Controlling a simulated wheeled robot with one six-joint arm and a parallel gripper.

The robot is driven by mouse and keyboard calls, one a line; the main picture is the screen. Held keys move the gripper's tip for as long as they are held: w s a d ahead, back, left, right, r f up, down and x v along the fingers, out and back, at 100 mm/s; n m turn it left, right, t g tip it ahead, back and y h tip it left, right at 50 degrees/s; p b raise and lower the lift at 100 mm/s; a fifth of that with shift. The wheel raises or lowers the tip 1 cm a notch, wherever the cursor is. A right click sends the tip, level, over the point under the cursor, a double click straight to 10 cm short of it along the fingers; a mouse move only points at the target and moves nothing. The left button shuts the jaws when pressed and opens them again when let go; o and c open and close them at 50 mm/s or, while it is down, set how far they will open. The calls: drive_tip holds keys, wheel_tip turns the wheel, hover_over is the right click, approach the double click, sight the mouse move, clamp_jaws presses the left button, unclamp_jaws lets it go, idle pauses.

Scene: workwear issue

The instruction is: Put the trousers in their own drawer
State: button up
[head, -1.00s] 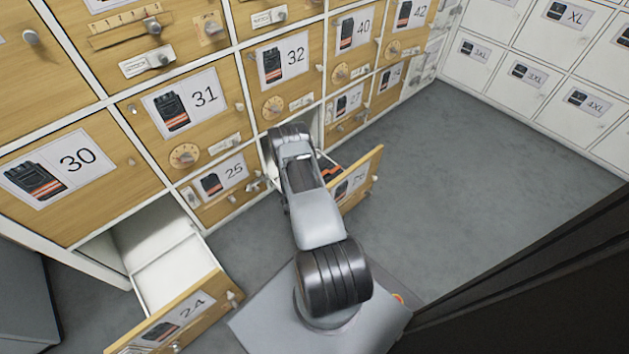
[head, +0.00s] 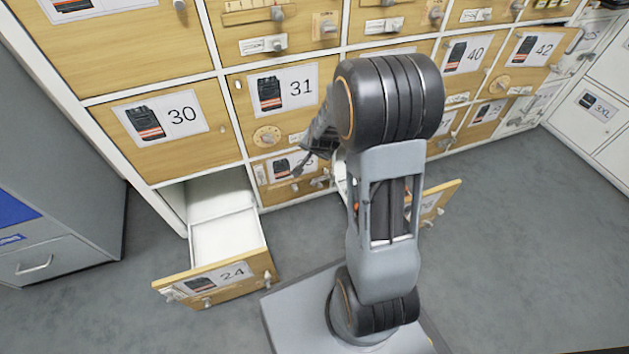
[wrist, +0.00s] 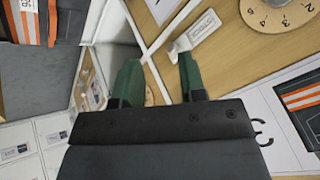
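A dark garment with orange and pale stripes and a white tag, seemingly the trousers (wrist: 27,28), shows at the top left of the wrist view, cut off by the edge. In the head view my arm hides nearly all of it. It seems to lie in the open drawer behind my arm (head: 436,202), whose number I cannot read. My gripper (wrist: 158,78) has its green fingertips apart with nothing held between them. In the head view my gripper (head: 308,160) is in front of the closed drawer 25 (head: 290,167). Drawer 24 (head: 222,278) is pulled out at the lower left and looks empty.
Closed drawers 30 (head: 165,122) and 31 (head: 285,95) are above, with knobs, latches and dials sticking out. A grey cabinet (head: 50,150) stands at the left. Grey floor (head: 520,240) is clear at the right. White lockers (head: 600,115) stand at the far right.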

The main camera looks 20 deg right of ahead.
drive_tip(key=s+a+r+n+g, duration=0.1)
drive_tip(key=s+a+r+n, duration=0.2)
drive_tip(key=s, duration=0.3)
drive_tip(key=s+a+r+n+g, duration=0.1)
drive_tip(key=s+a+r+n, duration=0.2)
drive_tip(key=s+r, duration=0.2)
drive_tip(key=s+a+r+n+g+y, duration=0.1)
drive_tip(key=s+a+r+n, duration=0.2)
drive_tip(key=s, duration=0.6)
drive_tip(key=shift+r+n+g, duration=0.3)
drive_tip(key=shift+r+g, duration=0.1)
drive_tip(key=shift+r, duration=0.25)
drive_tip(key=shift+a, duration=0.1)
